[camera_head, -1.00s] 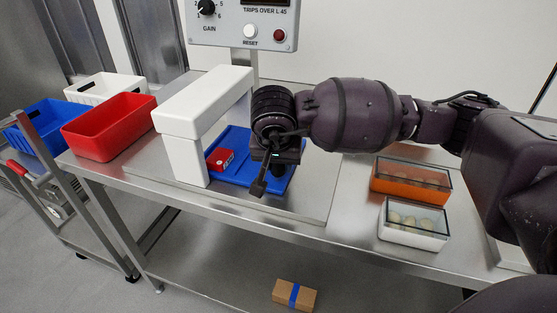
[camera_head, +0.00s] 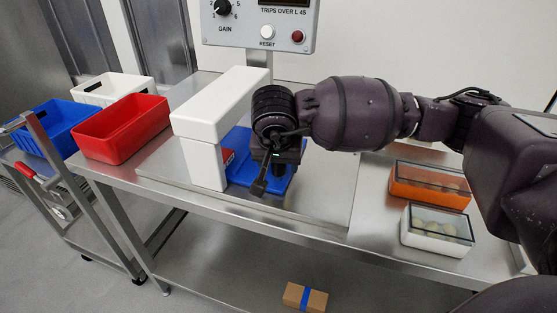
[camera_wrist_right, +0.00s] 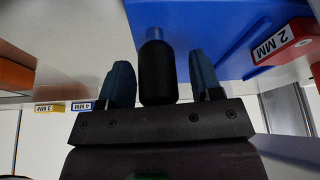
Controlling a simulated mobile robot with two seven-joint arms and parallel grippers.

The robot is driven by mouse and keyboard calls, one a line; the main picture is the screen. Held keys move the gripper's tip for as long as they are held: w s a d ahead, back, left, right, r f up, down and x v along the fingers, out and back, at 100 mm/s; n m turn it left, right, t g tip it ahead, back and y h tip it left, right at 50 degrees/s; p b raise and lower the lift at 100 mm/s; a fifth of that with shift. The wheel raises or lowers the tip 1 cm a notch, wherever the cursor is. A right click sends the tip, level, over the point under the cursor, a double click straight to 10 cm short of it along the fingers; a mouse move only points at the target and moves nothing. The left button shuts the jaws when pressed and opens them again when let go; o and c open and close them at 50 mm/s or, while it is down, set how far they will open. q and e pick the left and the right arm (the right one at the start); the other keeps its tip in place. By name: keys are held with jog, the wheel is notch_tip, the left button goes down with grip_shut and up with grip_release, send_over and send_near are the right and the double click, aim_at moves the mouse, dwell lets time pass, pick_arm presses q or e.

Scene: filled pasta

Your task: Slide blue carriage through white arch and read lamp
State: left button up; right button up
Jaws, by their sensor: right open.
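The blue carriage (camera_head: 240,180) lies on the steel bench, its left part at the opening of the white arch (camera_head: 203,128). A red block (camera_head: 228,157) on it is mostly hidden behind the arch's near leg. In the right wrist view the carriage (camera_wrist_right: 205,25) carries the red block (camera_wrist_right: 285,45) marked "2 MM". My right gripper (camera_head: 262,180) is over the carriage, just right of the arch. In the wrist view its open fingers (camera_wrist_right: 160,75) stand either side of a black upright handle (camera_wrist_right: 157,62). A dark red round lamp or button (camera_head: 298,37) on the panel looks unlit. My left gripper is out of view.
The control panel (camera_head: 245,30) with a gain dial stands behind the arch. A red bin (camera_head: 125,135) is left of it; blue and white bins are beyond. Orange (camera_head: 430,190) and white (camera_head: 432,245) lidded boxes are at right. A brown box (camera_head: 305,297) lies below.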

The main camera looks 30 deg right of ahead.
jog(key=shift+a+r, duration=0.1)
jog(key=shift+r, duration=0.35)
jog(key=p+v, duration=0.2)
jog(key=v, duration=0.8)
jog(key=shift+s, duration=0.2)
jog(key=shift+f, duration=0.1)
